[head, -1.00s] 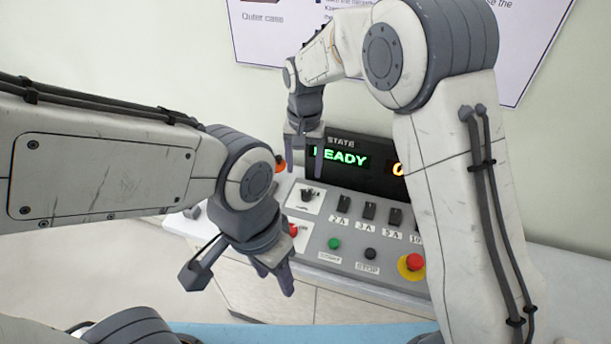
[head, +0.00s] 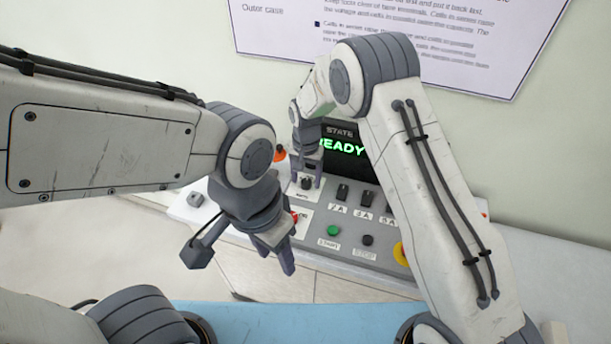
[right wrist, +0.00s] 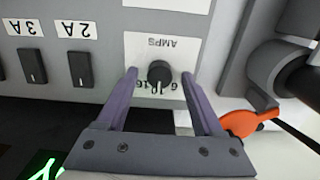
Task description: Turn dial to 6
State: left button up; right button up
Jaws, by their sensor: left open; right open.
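The dial (right wrist: 159,72) is a small black knob on a white plate marked AMPS, with 6, 10 and 16 printed beside it. The label looks upside down in the right wrist view. I cannot tell clearly which number the dial points at. My right gripper (right wrist: 159,76) is open, with one purple-grey finger on each side of the dial; I cannot tell whether they touch it. In the head view the right gripper (head: 307,180) reaches down over the dial at the panel's left part. My left gripper (head: 280,260) is open and empty in front of the panel's left front edge.
The panel also has black switches (head: 342,192), a green START button (head: 333,230), a black STOP button (head: 367,240) and a red-and-yellow emergency button (head: 401,254), partly hidden by my right arm. A display (head: 343,147) reads READY. An orange part (right wrist: 246,122) lies close to the right gripper.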

grip_shut()
jog(key=shift+n, duration=0.4)
jog(key=n+b, duration=0.1)
jog(key=n, duration=0.2)
jog(key=shift+n, duration=0.4)
jog(key=shift+n+b, duration=0.3)
jog(key=shift+n, duration=1.8)
grip_release()
